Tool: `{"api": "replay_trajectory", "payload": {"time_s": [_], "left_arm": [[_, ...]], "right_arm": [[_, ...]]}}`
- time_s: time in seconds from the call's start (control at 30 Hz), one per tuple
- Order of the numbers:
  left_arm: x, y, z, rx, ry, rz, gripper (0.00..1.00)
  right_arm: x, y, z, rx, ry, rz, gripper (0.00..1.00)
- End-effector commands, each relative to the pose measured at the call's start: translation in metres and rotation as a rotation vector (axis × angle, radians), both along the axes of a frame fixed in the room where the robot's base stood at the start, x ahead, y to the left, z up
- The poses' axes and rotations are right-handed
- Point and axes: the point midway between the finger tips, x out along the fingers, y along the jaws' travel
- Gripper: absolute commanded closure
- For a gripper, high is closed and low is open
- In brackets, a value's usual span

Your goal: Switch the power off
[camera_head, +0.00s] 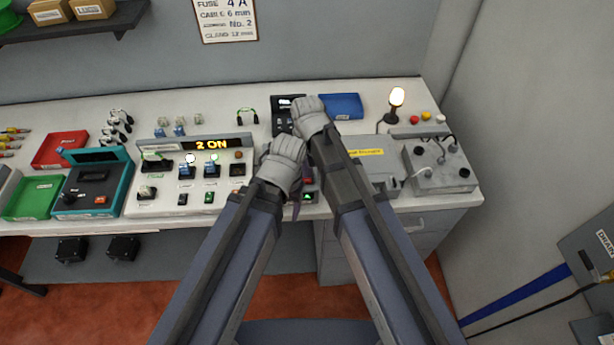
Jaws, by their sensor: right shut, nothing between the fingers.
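A dark unit with a small lit readout (285,103) lies behind my grippers, mostly hidden. A small green-lit control (308,196) shows just right of my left gripper. My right gripper (308,108) is shut and empty, over the dark unit. My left gripper (284,155) is lower, over the right end of the panel; its fingertips are hidden. I cannot tell which control is the power switch, or whether either gripper touches one.
A lit lamp (397,97) and a grey box with cables (440,168) stand at right. A blue tray (343,106) lies behind. At left are a teal-edged device (92,185), a red tray (60,150) and a green tray (34,198).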

Motion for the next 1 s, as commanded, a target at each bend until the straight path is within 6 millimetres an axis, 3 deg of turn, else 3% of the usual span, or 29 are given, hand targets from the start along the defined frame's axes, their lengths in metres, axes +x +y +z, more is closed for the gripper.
{"api": "replay_trajectory", "payload": {"time_s": [1.0], "left_arm": [[0.0,0.0,-0.01,0.0,0.0,0.0,0.33]], "right_arm": [[0.0,0.0,-0.01,0.0,0.0,0.0,1.0]]}}
